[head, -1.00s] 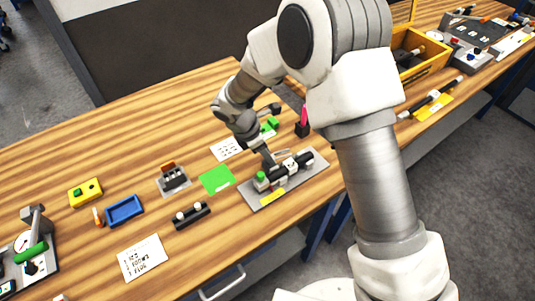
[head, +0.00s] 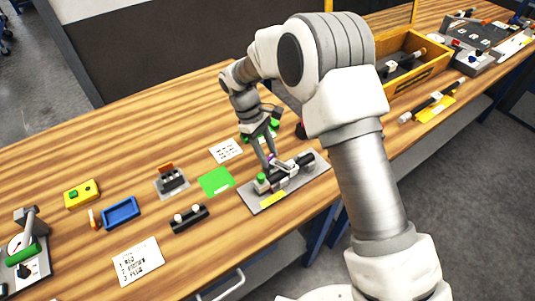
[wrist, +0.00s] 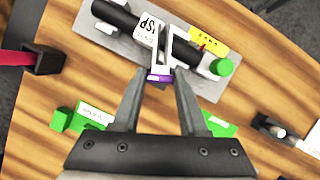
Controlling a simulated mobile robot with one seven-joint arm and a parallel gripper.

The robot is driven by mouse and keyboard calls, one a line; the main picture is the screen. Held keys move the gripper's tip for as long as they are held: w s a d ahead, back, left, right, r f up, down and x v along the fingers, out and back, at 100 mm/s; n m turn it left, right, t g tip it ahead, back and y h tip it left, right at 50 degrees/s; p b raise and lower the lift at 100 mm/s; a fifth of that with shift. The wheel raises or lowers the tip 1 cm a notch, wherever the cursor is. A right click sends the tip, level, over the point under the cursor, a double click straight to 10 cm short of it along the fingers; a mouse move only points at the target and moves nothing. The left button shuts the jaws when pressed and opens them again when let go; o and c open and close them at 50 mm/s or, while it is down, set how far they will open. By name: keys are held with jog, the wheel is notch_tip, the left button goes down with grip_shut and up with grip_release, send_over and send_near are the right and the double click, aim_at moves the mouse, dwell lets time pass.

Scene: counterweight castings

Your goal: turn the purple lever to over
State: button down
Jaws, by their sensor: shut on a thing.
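The purple lever (wrist: 159,75) is a short purple bar on a pale two-armed frame. In the wrist view it lies between the fingertips of my gripper (wrist: 160,78), which is shut on it. The lever's frame joins a device with a black cylinder (wrist: 118,17) and a white lettered label on a grey plate (wrist: 88,22). In the head view my gripper (head: 268,164) reaches down to the device, and the purple bar (head: 270,158) shows small there, partly hidden by the fingers. The lever's exact angle is hard to tell.
A green knob (wrist: 221,67) and yellow label (wrist: 208,39) are on the same plate. A dark block with a red piece (wrist: 42,60) stands to the left in the wrist view. A green card (head: 216,181), black fixture (head: 189,218) and blue tray (head: 121,212) lie nearby.

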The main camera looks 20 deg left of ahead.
jog(key=shift+w+m+g+y, duration=0.1)
jog(key=shift+m+g+y, duration=0.2)
jog(key=shift+m, duration=0.8)
jog(key=shift+w+m+g+y, duration=0.15)
jog(key=shift+m+g, duration=0.25)
jog(key=shift+m, duration=0.7)
jog(key=shift+s, duration=0.1)
jog(key=shift+c, duration=2.2)
grip_release()
jog(key=v, duration=1.7)
jog(key=shift+r, duration=0.2)
jog(key=shift+d, duration=0.1)
